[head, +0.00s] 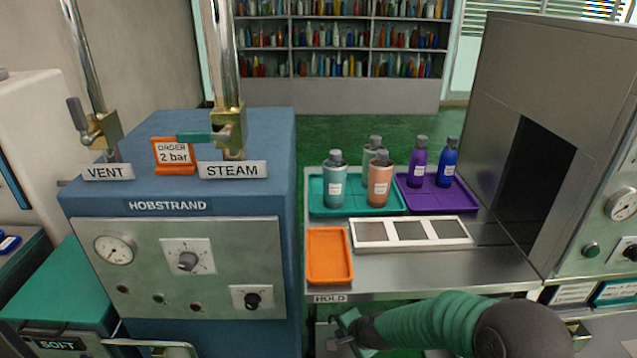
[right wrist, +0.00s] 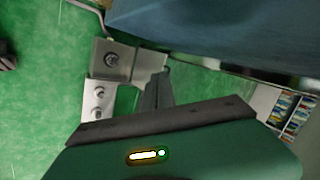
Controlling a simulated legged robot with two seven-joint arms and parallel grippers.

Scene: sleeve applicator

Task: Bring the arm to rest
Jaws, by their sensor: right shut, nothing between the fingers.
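My right arm (head: 440,325) comes in from the lower right of the head view, in a green ribbed sleeve. My right gripper (head: 340,335) is at its left end, low in front of the steel bench's front edge, below the HOLD label. Its jaws are shut and empty. In the right wrist view the gripper (right wrist: 150,92) shows as grey metal parts over green floor, with a blue cabinet surface (right wrist: 220,30) close by. My left gripper is not in view.
The blue HOBSTRAND cabinet (head: 180,215) stands left of my gripper. The steel bench (head: 430,270) holds an orange tray (head: 330,282), a teal tray (head: 318,208) and a purple tray (head: 465,206) with bottles, and a three-panel frame (head: 357,234). A steel tunnel (head: 490,110) stands right.

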